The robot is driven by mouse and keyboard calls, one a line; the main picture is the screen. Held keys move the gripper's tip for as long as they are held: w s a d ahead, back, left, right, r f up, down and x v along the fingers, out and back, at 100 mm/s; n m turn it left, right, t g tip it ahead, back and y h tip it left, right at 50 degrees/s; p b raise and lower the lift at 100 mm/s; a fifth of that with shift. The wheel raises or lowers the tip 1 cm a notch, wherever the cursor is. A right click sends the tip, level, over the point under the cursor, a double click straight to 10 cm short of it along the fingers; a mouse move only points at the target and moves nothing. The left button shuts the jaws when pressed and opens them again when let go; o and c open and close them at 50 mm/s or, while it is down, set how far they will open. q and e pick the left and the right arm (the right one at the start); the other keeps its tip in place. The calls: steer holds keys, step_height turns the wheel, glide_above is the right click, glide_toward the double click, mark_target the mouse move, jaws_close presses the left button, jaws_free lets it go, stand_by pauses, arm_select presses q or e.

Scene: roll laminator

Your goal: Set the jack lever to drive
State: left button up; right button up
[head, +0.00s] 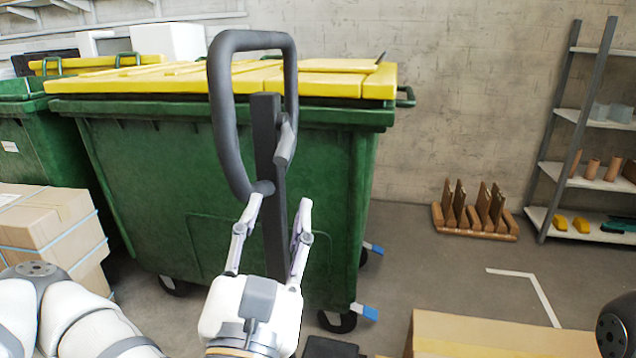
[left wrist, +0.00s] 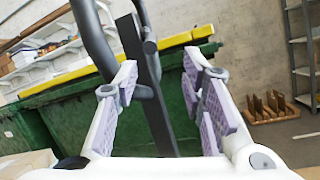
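The jack's handle is a dark grey loop (head: 222,120) on an upright dark post (head: 266,125), and it also shows in the left wrist view (left wrist: 93,40). A small grey lever (head: 286,143) sits at the right side of the post, inside the loop. My left gripper (head: 279,203) is open below the lever, its fingers apart on either side of the post in the picture. In the left wrist view the gripper (left wrist: 163,78) shows the post (left wrist: 148,90) between its fingers, nearer the left one. I cannot tell whether a finger touches it. My right gripper is out of view.
A green bin (head: 150,170) with a yellow lid (head: 330,84) stands behind the handle. Cardboard boxes (head: 50,225) are at the left. A wooden rack (head: 475,215) and shelves (head: 590,120) stand at the right. Floor (head: 430,275) is open between bin and shelves.

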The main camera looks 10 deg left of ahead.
mark_target(283, 142)
arm_select(q)
steer(key=shift+n, duration=0.3)
steer(key=b+x, duration=0.1)
steer(key=x, duration=0.1)
steer(key=b+x, duration=0.1)
steer(key=x, duration=0.2)
steer(key=a+b+x, duration=0.1)
steer(key=b+x, duration=0.1)
steer(key=shift+w+a+r, duration=0.1)
steer(key=shift+r, duration=0.1)
steer(key=shift+y, duration=0.4)
steer(key=x, duration=0.4)
steer(key=shift+w+a+r+p, duration=0.1)
steer(key=shift+r+p, duration=0.1)
steer(key=shift+p, duration=0.15)
steer(key=shift+w, duration=0.3)
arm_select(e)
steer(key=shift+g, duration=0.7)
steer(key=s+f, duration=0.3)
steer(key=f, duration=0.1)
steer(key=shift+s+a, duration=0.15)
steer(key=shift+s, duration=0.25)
arm_select(q)
jaws_close()
